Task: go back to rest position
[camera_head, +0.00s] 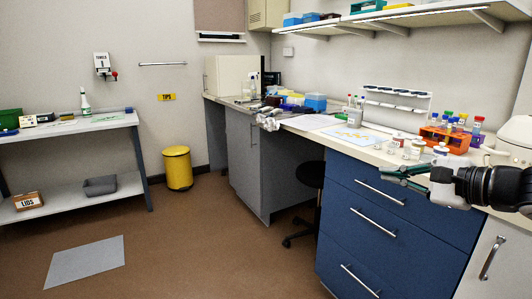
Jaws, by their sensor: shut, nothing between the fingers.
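My gripper (392,170) is at the right side of the head view, at the end of my dark arm. Its fingers point left and are shut, with nothing held. It is in front of the bench's front edge, over the top of the blue drawer cabinet (385,228). Whether it touches the bench cannot be told from this view.
The bench (378,155) holds an orange tube rack (447,139), small jars, a pale blue mat (355,137) and a white pipette stand (397,98). A black stool (312,174), yellow bin (178,168) and side table (70,127) stand left. The brown floor is mostly clear.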

